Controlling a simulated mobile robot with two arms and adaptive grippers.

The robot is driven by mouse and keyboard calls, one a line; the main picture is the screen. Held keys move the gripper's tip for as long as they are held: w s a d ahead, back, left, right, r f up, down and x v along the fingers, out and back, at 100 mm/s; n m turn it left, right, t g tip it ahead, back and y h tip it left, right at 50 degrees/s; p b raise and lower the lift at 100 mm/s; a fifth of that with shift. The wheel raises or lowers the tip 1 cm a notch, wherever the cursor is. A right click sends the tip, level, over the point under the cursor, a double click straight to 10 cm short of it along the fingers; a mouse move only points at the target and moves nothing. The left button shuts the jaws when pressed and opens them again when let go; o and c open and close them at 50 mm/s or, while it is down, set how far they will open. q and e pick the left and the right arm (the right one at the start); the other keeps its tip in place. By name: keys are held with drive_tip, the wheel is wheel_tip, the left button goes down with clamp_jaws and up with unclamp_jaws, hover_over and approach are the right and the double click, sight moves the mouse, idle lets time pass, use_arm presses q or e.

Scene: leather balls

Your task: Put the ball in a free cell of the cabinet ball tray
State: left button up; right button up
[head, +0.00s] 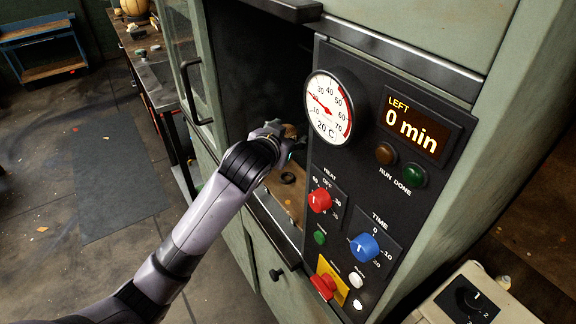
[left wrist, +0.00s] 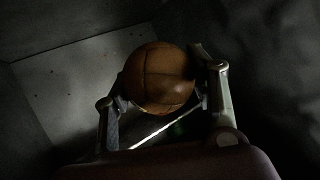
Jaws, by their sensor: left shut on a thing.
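My left gripper (head: 282,136) reaches into the dark opening of the green cabinet. It is shut on a brown leather ball (left wrist: 157,78), which shows seams and sits between the two fingers in the left wrist view. In the head view only a small part of the ball (head: 290,131) shows beyond the gripper. Below it in the cabinet is a tan tray surface (head: 283,196) with a dark ring (head: 288,178) on it. The rest of the tray is hidden by my arm and the control panel. My right gripper is not in view.
The control panel (head: 335,165) with gauge, knobs and display stands close to the right of my gripper. An open glazed door (head: 197,70) with a handle is at left. A bench (head: 150,75) with another ball (head: 134,7) stands behind. The floor at left is mostly clear.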

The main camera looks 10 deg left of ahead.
use_arm(q)
wheel_tip(320, 180, down, 6)
drive_tip(key=shift+w+r, duration=0.1)
drive_tip(key=shift+r, duration=0.1)
wheel_tip(320, 180, down, 4)
drive_tip(key=shift+f, duration=0.2)
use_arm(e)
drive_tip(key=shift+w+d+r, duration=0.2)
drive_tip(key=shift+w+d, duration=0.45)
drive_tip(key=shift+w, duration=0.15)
use_arm(q)
drive_tip(key=shift+d, duration=0.1)
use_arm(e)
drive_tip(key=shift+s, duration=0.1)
use_arm(q)
drive_tip(key=o, duration=1.2)
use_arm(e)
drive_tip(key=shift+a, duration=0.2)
use_arm(q)
drive_tip(key=v, duration=1)
drive_tip(key=shift+s+r+b, duration=0.15)
drive_tip(key=shift+s+b, duration=0.15)
drive_tip(key=shift+s, duration=0.05)
drive_tip(key=shift+s+r, duration=0.25)
drive_tip(key=shift+s, duration=0.35)
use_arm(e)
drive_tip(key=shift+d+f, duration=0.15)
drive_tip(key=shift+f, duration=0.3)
